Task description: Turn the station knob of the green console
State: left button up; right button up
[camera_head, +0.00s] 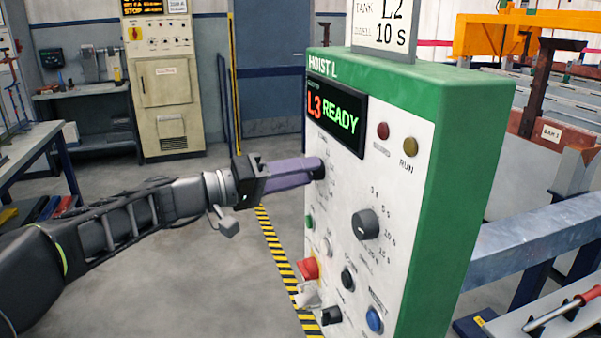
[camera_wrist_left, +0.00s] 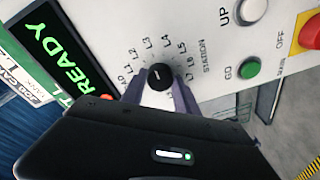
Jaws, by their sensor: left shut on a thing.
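The green console (camera_head: 460,150) has a white front panel marked HOIST L. Its display (camera_head: 335,115) reads L3 READY. The station knob (camera_wrist_left: 160,76) is a small black round knob ringed by labels such as L2, L3, L4 and L5 in the left wrist view. My left gripper (camera_head: 318,170) reaches in from the left and is shut on the station knob, a finger on either side of it. In the head view the fingers hide most of the knob. My right gripper is not in view.
A sign (camera_head: 385,24) stands on top. Floor left of the console is open.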

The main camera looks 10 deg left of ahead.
pick_arm(q)
grip_shut()
jog(key=shift+n, duration=0.4)
jog(key=shift+w+a+r+n+g+p, duration=0.1)
jog(key=shift+n+g+p, duration=0.35)
jog(key=shift+n+p, duration=1.65)
jog(key=shift+d+n+g+p, duration=0.1)
jog(key=shift+n+g+p, duration=0.6)
jog(key=shift+n, duration=2.55)
jog(key=shift+w+a+r+n+g+p, duration=0.1)
jog(key=shift+n+g+p, duration=0.05)
jog(key=shift+n+p, duration=2.1)
jog(key=shift+f+n+b, duration=0.1)
jog(key=shift+n+b, duration=0.3)
jog(key=shift+b, duration=0.05)
